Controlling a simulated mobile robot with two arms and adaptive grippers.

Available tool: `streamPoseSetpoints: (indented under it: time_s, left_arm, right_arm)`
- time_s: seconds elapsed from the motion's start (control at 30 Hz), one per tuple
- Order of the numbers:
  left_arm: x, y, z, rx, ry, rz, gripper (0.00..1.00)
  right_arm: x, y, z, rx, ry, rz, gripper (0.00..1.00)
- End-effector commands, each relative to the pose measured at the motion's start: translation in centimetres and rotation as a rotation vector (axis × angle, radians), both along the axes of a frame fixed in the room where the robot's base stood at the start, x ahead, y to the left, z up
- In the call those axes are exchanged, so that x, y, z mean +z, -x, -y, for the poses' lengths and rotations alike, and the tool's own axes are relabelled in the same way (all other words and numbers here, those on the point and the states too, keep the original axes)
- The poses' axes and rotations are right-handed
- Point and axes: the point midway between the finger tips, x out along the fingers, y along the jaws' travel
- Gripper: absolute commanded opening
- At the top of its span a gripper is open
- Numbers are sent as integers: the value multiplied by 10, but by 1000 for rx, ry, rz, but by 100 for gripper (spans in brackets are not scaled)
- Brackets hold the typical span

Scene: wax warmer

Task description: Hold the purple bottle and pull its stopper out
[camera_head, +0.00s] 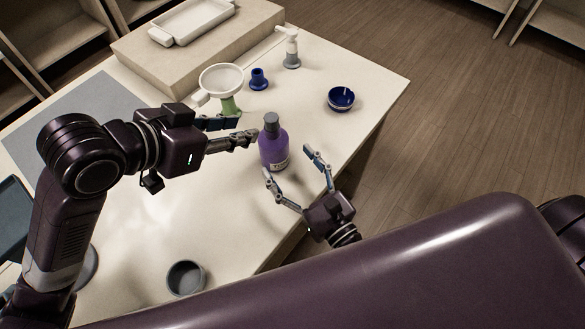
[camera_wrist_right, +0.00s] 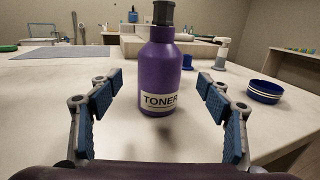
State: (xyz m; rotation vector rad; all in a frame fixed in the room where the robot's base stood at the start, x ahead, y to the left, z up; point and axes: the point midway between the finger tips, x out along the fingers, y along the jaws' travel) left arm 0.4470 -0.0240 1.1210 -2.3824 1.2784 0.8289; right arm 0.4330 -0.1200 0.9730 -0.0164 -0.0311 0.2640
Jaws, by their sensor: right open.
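The purple bottle (camera_head: 273,150) stands upright on the white table, with a dark grey stopper (camera_head: 271,120) seated in its neck. In the right wrist view the bottle (camera_wrist_right: 160,75) shows a "TONER" label, and the stopper (camera_wrist_right: 164,12) is cut by the top edge. My right gripper (camera_head: 292,165) is open on the near side of the bottle, its fingers spread to either side and not touching it. My left gripper (camera_head: 247,130) is left of the bottle, its fingers pointing at the neck; they look apart, with a gap before the stopper.
A blue bowl (camera_head: 341,98), a white pump bottle (camera_head: 291,50), a small blue item (camera_head: 259,79) and a white round dish on a green base (camera_head: 222,80) stand behind. A grey cup (camera_head: 186,278) is near the front edge. A raised block (camera_head: 150,55) holds a white tray (camera_head: 190,22).

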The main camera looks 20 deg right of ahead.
Motion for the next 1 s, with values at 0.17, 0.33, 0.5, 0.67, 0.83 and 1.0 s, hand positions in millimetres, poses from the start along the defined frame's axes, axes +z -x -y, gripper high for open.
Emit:
streamPoseSetpoints:
  time_s: [0.17, 0.33, 0.5, 0.67, 0.83, 1.0]
  left_arm:
    - [0, 0, 0, 0, 0, 0, 29]
    - [0, 0, 0, 0, 0, 0, 29]
    - [0, 0, 0, 0, 0, 0, 29]
    - [0, 0, 0, 0, 0, 0, 29]
    - [0, 0, 0, 0, 0, 0, 29]
    - [0, 0, 0, 0, 0, 0, 29]
  right_arm:
    - [-12, 5, 1, 2, -14, -32, 71]
    - [-10, -17, -4, 0, -17, -30, 71]
    - [-11, -43, -12, 0, -16, -30, 71]
    - [-11, -60, -16, 1, -13, -31, 71]
    - [-11, -66, -18, 2, -13, -32, 71]
    - [-11, -66, -18, 3, -12, -32, 71]
